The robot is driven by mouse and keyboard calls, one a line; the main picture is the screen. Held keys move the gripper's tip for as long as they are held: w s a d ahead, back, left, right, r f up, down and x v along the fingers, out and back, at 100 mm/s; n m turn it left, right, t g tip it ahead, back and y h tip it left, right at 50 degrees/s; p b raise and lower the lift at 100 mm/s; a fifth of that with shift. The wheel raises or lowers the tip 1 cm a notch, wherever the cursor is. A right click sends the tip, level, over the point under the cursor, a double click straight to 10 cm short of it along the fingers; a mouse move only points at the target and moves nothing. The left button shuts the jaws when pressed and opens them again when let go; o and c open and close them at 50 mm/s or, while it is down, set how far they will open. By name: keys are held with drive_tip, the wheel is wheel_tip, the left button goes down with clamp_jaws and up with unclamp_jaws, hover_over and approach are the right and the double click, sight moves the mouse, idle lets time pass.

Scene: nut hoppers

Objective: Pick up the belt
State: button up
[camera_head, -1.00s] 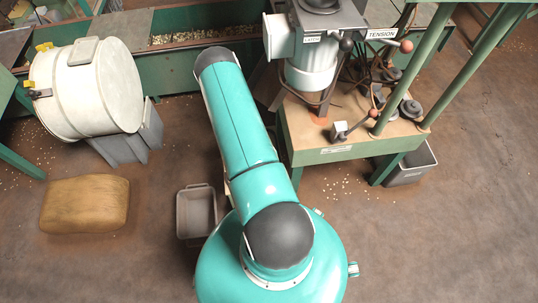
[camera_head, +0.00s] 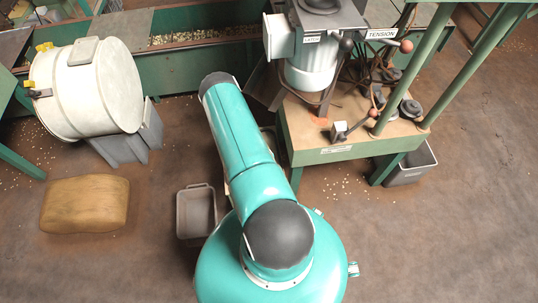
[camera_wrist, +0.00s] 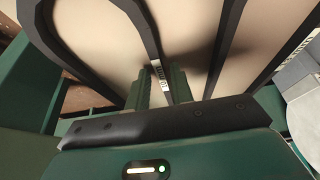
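In the wrist view, several black belt-like strips run across a cream surface. The middle strip (camera_wrist: 147,27) curves down between the two green fingers of my gripper (camera_wrist: 162,85). A small white label with dark print (camera_wrist: 165,88) sits on it there. The fingers look apart, one on each side of the strip; I cannot tell whether either touches it. In the head view my gripper is hidden beyond my arm. Dark loops (camera_head: 384,72) show around the machine on the bench, too small to tell apart.
The bench (camera_head: 318,140) carries a grey machine (camera_head: 312,62) with a TENSION sign and levers. Green posts (camera_head: 410,75) rise at its right. A white drum (camera_head: 85,88), a brown sack (camera_head: 85,204) and a grey bin (camera_head: 196,212) stand left. The floor lower right is clear.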

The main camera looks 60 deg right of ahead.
clamp_jaws()
drive_tip(key=shift+r, duration=0.1)
wheel_tip(320, 180, up, 10)
idle(0.7)
drive_tip(key=shift+a, duration=0.2)
